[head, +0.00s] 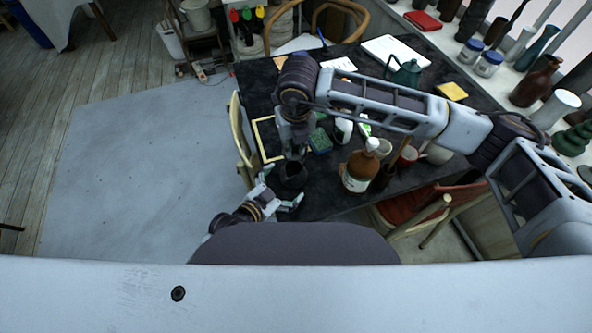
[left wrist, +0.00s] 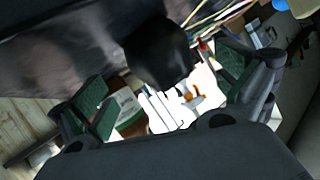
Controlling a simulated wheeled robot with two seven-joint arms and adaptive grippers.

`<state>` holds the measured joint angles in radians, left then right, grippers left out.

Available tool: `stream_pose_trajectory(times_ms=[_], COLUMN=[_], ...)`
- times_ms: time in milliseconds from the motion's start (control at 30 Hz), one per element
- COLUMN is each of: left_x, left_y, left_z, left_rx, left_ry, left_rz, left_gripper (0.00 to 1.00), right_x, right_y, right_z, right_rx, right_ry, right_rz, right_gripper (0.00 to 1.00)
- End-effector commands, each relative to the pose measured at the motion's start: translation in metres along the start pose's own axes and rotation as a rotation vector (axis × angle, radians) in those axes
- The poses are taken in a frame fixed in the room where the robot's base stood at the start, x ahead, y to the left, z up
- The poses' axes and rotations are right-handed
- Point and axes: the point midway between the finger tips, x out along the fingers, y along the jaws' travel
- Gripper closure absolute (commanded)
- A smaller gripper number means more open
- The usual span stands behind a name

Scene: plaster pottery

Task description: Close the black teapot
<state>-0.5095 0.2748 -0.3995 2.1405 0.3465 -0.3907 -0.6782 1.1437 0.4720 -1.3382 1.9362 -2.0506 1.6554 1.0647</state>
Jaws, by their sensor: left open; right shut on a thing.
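The black teapot (head: 291,178) stands near the front left edge of the dark table. In the left wrist view, a black rounded body (left wrist: 158,52), which looks like the teapot, is between the spread fingers. My left gripper (head: 281,192) is open beside the near side of the teapot; I cannot tell whether it touches. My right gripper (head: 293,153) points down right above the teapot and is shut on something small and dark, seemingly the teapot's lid. The fingers and the dark background mostly hide it, so I cannot tell whether it touches the teapot's opening.
A brown bottle (head: 360,170) with a white cap stands to the right of the teapot. A green block (head: 320,141) lies behind it. A green teapot (head: 405,72) is far back. A pale chair (head: 240,140) stands at the left table edge. My right arm spans the table.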

Motion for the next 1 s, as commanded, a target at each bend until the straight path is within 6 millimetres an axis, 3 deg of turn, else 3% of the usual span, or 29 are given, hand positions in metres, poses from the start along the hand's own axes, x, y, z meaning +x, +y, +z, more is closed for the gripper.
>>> stream_pose_trajectory(times_ms=[400, 900, 1000], left_x=[0.037, 0.044, 0.044], left_y=[0.0, 0.0, 0.0], left_z=[-0.001, -0.001, -0.001], left_rx=[-0.001, 0.0, 0.0], left_ry=[0.001, 0.0, 0.0], left_rz=[0.0, 0.001, 0.001], left_gripper=[0.0, 0.0, 0.12], right_x=[0.0, 0.0, 0.0], right_y=[0.0, 0.0, 0.0], right_z=[0.0, 0.0, 0.0], right_rx=[0.0, 0.0, 0.0], right_ry=[0.0, 0.0, 0.0], right_rz=[0.0, 0.0, 0.0], right_gripper=[1.0, 1.0, 1.0])
